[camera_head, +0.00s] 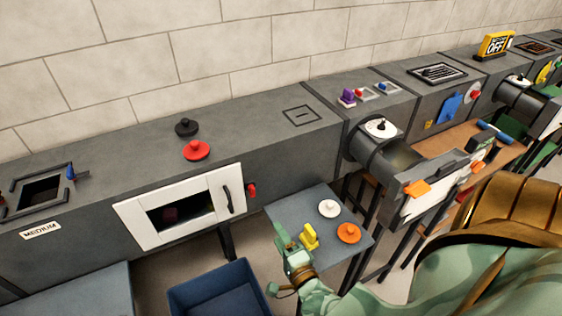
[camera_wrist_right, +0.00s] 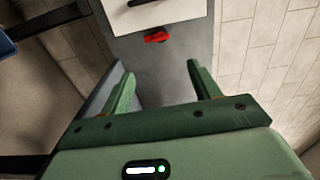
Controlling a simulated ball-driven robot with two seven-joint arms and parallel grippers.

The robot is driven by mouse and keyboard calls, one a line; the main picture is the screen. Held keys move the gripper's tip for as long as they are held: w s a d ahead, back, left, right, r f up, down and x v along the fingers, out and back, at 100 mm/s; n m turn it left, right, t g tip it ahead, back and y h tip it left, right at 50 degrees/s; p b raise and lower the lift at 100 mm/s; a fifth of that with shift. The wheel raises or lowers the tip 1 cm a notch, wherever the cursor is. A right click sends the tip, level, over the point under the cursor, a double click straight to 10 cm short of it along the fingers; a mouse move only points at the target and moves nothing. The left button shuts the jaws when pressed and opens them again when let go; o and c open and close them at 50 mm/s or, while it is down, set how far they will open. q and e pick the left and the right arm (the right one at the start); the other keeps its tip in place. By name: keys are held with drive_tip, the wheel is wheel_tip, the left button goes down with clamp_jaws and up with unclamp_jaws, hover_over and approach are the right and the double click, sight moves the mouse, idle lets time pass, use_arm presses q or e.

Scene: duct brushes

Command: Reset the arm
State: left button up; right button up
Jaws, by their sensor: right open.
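My right gripper (camera_head: 287,243) is green and shows in the lower middle of the head view, in front of the small grey side table (camera_head: 290,208). In the right wrist view the gripper (camera_wrist_right: 160,72) is open, with nothing between its two fingers. Beyond the fingertips, a red knob (camera_wrist_right: 156,37) sits on the grey duct below a white door panel (camera_wrist_right: 155,14). In the head view the red knob (camera_head: 252,190) is right of the white door frame (camera_head: 129,222). My left gripper is not in view.
A white knob (camera_head: 329,209), an orange knob (camera_head: 348,233) and a yellow piece (camera_head: 309,238) stand on the side table. A blue bin (camera_head: 220,288) is on the floor left of my gripper. A black knob (camera_head: 186,127) and a red lid (camera_head: 196,150) rest on the duct.

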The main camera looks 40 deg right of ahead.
idle(0.4)
drive_tip(key=s+a+f+n+g+y, duration=0.2)
drive_tip(key=s+f+n+g+y, duration=0.15)
drive_tip(key=s+f+n, duration=0.4)
drive_tip(key=s+a+f+n+g+y, duration=0.2)
drive_tip(key=s+f+n+g, duration=0.25)
drive_tip(key=f+n, duration=0.65)
drive_tip(key=s+f+n+g, duration=0.2)
drive_tip(key=s+f+g, duration=0.2)
drive_tip(key=s, duration=0.8)
drive_tip(key=s+f+n+g+h, duration=0.1)
drive_tip(key=s+f+n+g, duration=0.2)
drive_tip(key=s, duration=1)
wheel_tip(320, 180, down, 6)
drive_tip(key=shift+a+r+n+g, duration=0.1)
drive_tip(key=shift+a+n+g, duration=0.2)
drive_tip(key=shift+g, duration=0.7)
drive_tip(key=shift+w+h, duration=0.1)
drive_tip(key=shift+h, duration=0.15)
